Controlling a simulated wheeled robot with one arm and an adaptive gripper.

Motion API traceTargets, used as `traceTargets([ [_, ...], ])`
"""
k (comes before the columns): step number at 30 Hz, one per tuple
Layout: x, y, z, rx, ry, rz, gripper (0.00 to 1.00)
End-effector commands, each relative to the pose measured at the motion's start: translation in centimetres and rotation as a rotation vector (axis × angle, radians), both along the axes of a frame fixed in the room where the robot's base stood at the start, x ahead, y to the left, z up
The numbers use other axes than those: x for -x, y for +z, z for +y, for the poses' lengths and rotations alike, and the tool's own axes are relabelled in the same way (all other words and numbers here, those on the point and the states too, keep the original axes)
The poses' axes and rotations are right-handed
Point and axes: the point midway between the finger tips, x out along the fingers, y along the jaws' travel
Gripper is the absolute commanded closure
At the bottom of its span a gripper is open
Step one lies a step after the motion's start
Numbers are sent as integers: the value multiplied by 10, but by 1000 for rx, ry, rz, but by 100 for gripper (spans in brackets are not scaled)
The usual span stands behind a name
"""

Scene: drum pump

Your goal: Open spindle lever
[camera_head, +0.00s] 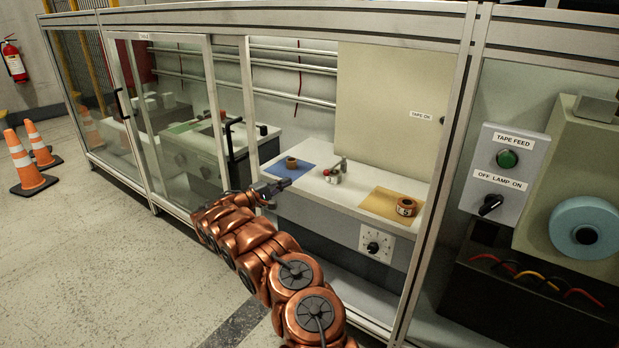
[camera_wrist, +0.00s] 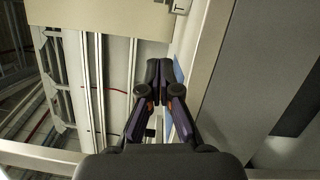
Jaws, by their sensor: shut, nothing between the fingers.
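The spindle (camera_head: 335,174) is a small metal fitting with a red part and an upright grey lever. It stands on the white bench (camera_head: 345,196) between two coloured mats. My gripper (camera_head: 287,184) is at the opening of the cabinet, left of the spindle and apart from it, near the front of the blue mat. In the wrist view my gripper (camera_wrist: 160,68) has its fingertips together with nothing between them. The spindle cannot be made out in the wrist view.
A brown tape roll (camera_head: 291,163) is on the blue mat (camera_head: 278,169). Another roll (camera_head: 406,207) is on the yellow mat (camera_head: 378,203). A sliding glass door (camera_head: 182,125) with a black handle (camera_head: 230,135) stands left of the opening. A frame post (camera_head: 436,180) bounds it at right.

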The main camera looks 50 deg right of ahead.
Motion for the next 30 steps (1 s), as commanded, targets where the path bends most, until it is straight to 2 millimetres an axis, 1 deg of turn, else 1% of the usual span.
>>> traceTargets([
  [5, 5, 0, -16, 1, -4, -1, 100],
  [12, 14, 0, -52, 0, -2, -1, 100],
  [18, 20, 3, -76, 1, -4, -3, 100],
  [25, 25, 2, -96, -1, -2, 2, 100],
  [30, 30, 7, -97, 1, 0, 0, 100],
])
